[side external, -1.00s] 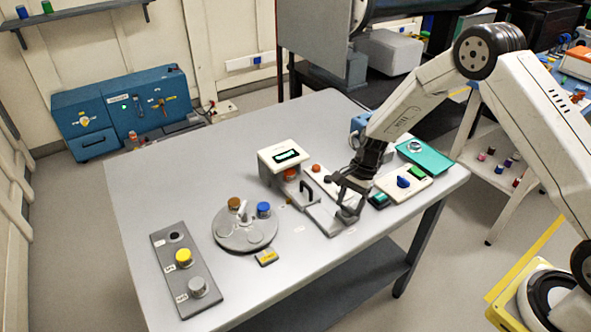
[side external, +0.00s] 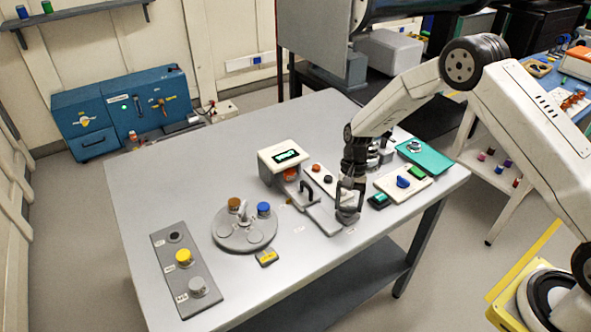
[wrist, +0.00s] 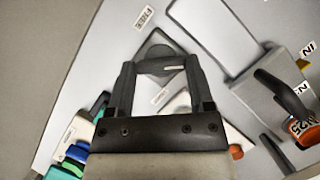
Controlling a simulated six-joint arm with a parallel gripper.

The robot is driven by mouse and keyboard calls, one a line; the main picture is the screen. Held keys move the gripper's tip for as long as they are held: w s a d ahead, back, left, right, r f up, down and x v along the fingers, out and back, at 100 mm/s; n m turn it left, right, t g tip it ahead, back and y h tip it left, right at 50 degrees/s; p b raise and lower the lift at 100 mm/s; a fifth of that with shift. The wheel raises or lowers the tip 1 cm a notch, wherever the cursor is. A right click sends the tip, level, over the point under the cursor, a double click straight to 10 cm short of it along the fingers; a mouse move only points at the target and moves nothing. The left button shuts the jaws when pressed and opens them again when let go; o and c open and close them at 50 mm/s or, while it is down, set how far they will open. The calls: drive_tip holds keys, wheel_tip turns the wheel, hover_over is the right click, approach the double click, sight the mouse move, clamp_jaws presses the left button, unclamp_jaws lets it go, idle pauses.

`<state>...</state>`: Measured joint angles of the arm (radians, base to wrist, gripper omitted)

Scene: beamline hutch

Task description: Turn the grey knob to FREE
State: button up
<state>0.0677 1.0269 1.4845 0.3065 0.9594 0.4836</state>
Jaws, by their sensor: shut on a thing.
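My gripper (wrist: 160,68) is shut on the knob, one finger on each side of the bar. A FREE label (wrist: 145,17) lies on the table just beyond the knob. A second small label (wrist: 160,95) shows between my fingers, and I cannot read it. In the side view my gripper (side external: 348,211) points down at the table's right front part and hides most of the knob.
A sliding plate with a black handle (side external: 307,191) stands left of my gripper, by a white display box (side external: 284,158). A panel with a blue knob (side external: 404,182) and a teal tray (side external: 424,157) lie to the right. A round carousel (side external: 243,237) stands farther left.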

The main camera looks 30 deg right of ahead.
drive_tip(key=o, duration=1.2)
drive_tip(key=shift+o, duration=0.2)
drive_tip(key=shift+r, duration=0.1)
drive_tip(key=v, duration=0.7)
drive_tip(key=shift+d+r, duration=0.2)
drive_tip(key=shift+r, duration=0.15)
drive_tip(key=s+r+n+t+h, duration=0.1)
drive_tip(key=s+r+n+t, duration=0.2)
drive_tip(key=s, duration=0.7)
drive_tip(key=s+r+n+t+h, duration=0.2)
drive_tip(key=s+r+n, duration=0.3)
drive_tip(key=s, duration=0.5)
drive_tip(key=shift+a+r+n+t, duration=0.2)
drive_tip(key=shift+a+n+t, duration=0.2)
drive_tip(key=shift+a, duration=0.05)
